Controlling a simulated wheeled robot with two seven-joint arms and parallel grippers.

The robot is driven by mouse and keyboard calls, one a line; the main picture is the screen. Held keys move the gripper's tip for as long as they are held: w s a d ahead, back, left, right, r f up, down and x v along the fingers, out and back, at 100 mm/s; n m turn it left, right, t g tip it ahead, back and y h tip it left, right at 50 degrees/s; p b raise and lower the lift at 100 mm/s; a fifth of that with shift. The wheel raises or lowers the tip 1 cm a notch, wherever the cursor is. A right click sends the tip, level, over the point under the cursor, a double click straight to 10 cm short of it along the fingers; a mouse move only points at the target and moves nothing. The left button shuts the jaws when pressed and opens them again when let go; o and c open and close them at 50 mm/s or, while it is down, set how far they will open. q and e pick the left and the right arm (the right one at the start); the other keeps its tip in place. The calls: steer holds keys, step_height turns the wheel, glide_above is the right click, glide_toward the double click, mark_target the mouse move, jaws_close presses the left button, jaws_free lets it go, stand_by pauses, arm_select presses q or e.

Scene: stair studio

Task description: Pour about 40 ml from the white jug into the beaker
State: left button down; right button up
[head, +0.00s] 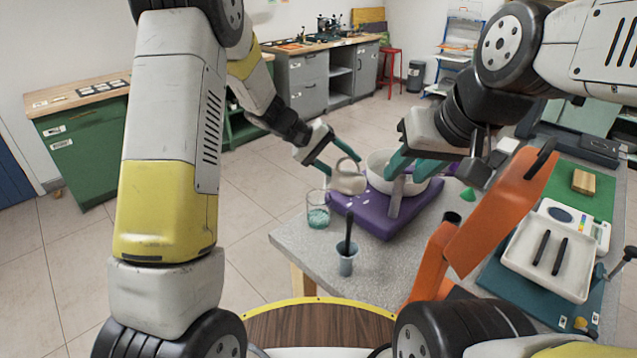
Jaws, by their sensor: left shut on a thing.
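The white jug (346,184) is in my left gripper (343,172), whose teal fingers are shut on it near its looped handle. It is close above the purple mat, beside the beaker; I cannot tell its exact tilt or see inside it. The clear glass beaker (318,213) stands on the grey table to the lower left of the jug, with teal content in its lower part. No stream shows between them. My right gripper (404,172) is at the white bowl, its teal fingers apart and nothing seen between them.
A white bowl (378,166) stands on the purple mat (384,222). An orange stand (500,215) and a white tray (519,262) with two dark bars are on the right.

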mark_target(355, 162)
arm_select(q)
steer(key=shift+a+r+h+b, duration=0.1)
steer(key=shift+r+h+b, duration=0.05)
steer(key=shift+h+b, duration=0.25)
stand_by(0.7)
steer(key=shift+d+y, duration=0.55)
steer(key=shift+y, duration=0.15)
steer(key=shift+d+r+y, duration=0.25)
steer(key=shift+d+y, duration=0.15)
steer(key=shift+y, duration=0.1)
steer(key=shift+d+r+y, duration=0.15)
steer(key=shift+d+y, duration=0.15)
steer(key=shift+y, duration=0.55)
steer(key=shift+d+r+y, duration=0.15)
steer(key=shift+d+y, duration=0.15)
steer(key=shift+y, duration=0.55)
steer(key=shift+d+f+y, duration=0.1)
steer(key=shift+f+y, duration=0.25)
steer(key=shift+y, duration=0.15)
